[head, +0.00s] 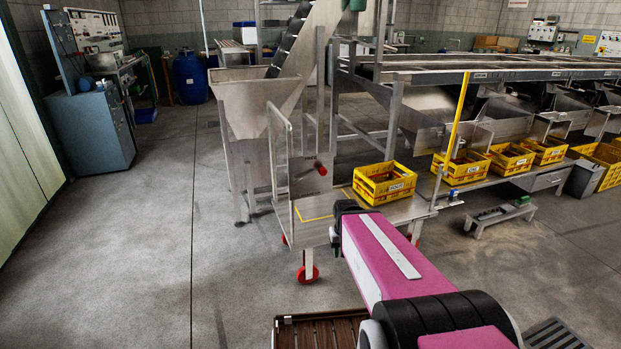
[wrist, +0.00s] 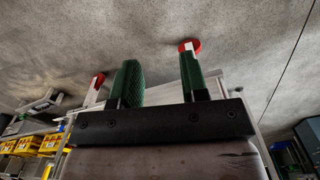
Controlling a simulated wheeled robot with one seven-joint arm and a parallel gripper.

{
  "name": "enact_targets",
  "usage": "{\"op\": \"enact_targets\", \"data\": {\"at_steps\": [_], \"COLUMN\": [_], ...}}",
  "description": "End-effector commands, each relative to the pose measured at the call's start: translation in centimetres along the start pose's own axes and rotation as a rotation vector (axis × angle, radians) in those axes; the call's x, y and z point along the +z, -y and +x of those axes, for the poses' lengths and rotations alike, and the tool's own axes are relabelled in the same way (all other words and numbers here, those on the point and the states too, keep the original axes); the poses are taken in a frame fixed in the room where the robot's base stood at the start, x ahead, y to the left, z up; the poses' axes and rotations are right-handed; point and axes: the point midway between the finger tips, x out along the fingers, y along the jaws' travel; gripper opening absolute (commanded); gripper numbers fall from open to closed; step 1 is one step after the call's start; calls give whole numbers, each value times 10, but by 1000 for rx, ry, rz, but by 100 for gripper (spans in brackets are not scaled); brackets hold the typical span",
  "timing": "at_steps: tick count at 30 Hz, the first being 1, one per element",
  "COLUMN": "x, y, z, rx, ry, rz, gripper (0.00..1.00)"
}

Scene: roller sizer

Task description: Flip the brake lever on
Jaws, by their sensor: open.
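A flat metal cart (head: 318,232) with red wheels (head: 307,271) stands ahead. A red knob (head: 321,169) on a dark stem sits at a grey plate by the cart's upright frame. It looks like the brake lever, but its setting cannot be read. In the wrist view my gripper (wrist: 160,68) has two green fingers, apart and empty between them. Red cart wheels (wrist: 190,46) show beyond the fingers, but the lever cannot be made out there. In the head view my pink arm reaches to the cart's near edge and hides the fingers.
A yellow crate (head: 384,184) rests on the cart, right of the knob. A metal hopper (head: 255,105) stands behind the frame. A yellow post (head: 451,135) and more yellow crates (head: 461,167) are to the right. Open floor (head: 120,250) lies to the left.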

Motion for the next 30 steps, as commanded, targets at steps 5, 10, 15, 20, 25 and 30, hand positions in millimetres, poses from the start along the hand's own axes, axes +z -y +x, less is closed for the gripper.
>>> {"op": "enact_targets", "data": {"at_steps": [5, 10, 15, 20, 25, 30], "x": [-12, -45, -83, -117, -151, -181], "y": [1, 5, 9, 14, 20, 26], "z": [-7, -30, -64, -99, -140, -184], "rx": [1, 3, 6, 9, 13, 18], "ry": [-9, -40, -76, -110, -146, -181], "rz": [-7, -29, -58, -83, -112, -140], "gripper": [0, 0, 0, 0, 0, 0]}}
